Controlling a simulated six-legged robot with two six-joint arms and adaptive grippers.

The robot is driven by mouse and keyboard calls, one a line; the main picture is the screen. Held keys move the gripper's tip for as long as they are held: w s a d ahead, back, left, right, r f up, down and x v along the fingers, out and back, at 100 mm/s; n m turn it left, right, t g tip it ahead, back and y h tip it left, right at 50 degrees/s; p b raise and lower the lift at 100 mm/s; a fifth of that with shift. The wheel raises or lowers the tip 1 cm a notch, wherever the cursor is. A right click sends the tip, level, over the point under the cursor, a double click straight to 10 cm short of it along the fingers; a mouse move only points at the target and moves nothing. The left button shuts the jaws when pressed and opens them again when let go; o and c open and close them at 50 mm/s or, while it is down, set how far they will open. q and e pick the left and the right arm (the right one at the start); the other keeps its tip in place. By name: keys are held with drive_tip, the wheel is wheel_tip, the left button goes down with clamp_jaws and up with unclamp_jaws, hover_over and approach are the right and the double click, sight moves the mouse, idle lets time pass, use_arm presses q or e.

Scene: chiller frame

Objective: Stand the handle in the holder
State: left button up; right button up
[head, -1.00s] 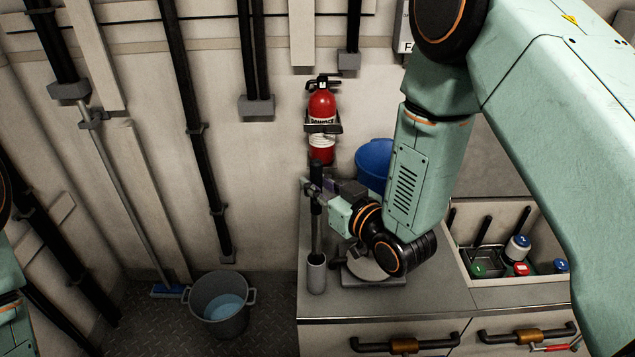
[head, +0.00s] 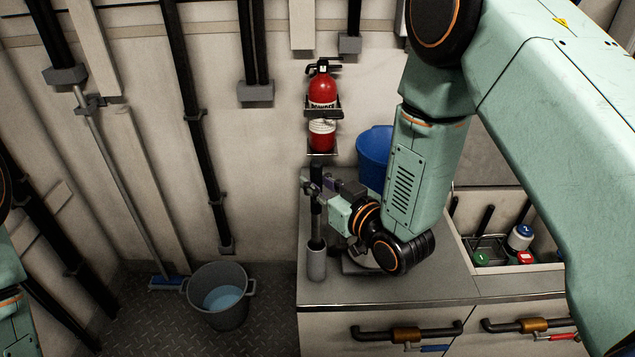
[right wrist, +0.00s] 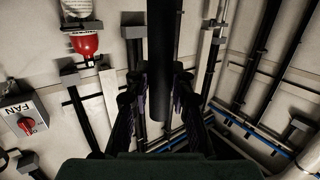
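The handle (head: 316,217) is a dark, upright rod above the worktop's left end in the head view. The holder (head: 316,264) is a grey upright cup near the worktop's front left edge. The handle's lower end meets the holder's mouth; I cannot tell how deep it is inside. My right gripper (head: 313,188) is around the upper part of the handle.
A blue bucket (head: 374,158) stands behind my right wrist, and a fire extinguisher (head: 322,105) hangs on the wall. A recessed bin (head: 480,262) with coloured-top items lies to the right. A grey bucket (head: 218,297) stands on the floor left of the worktop (head: 380,292).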

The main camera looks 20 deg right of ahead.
drive_tip(key=o, duration=0.5)
drive_tip(key=shift+s, duration=0.1)
drive_tip(key=v, duration=1.2)
idle(0.8)
drive_tip(key=s+d+f+m+g+h+b, duration=0.15)
drive_tip(key=s+f+g, duration=0.25)
drive_tip(key=f, duration=0.5)
drive_tip(key=s+f+m+g+h+p, duration=0.1)
drive_tip(key=s+f+m+g, duration=0.1)
drive_tip(key=s+f+g, duration=0.45)
drive_tip(key=s+f+g+h+b, duration=0.1)
drive_tip(key=s+f, duration=0.3)
drive_tip(key=s, duration=0.1)
drive_tip(key=s+f+g+b, duration=0.1)
drive_tip(key=s+f+g, duration=0.1)
drive_tip(key=s+f, duration=0.2)
drive_tip(key=s+d+f+g+h, duration=0.1)
drive_tip(key=s+f+g, duration=0.1)
drive_tip(key=s+f, duration=0.3)
drive_tip(key=shift+s+d+m+h+b, duration=0.1)
drive_tip(key=shift+s+m+h+b, duration=0.25)
drive_tip(key=shift+s, duration=0.55)
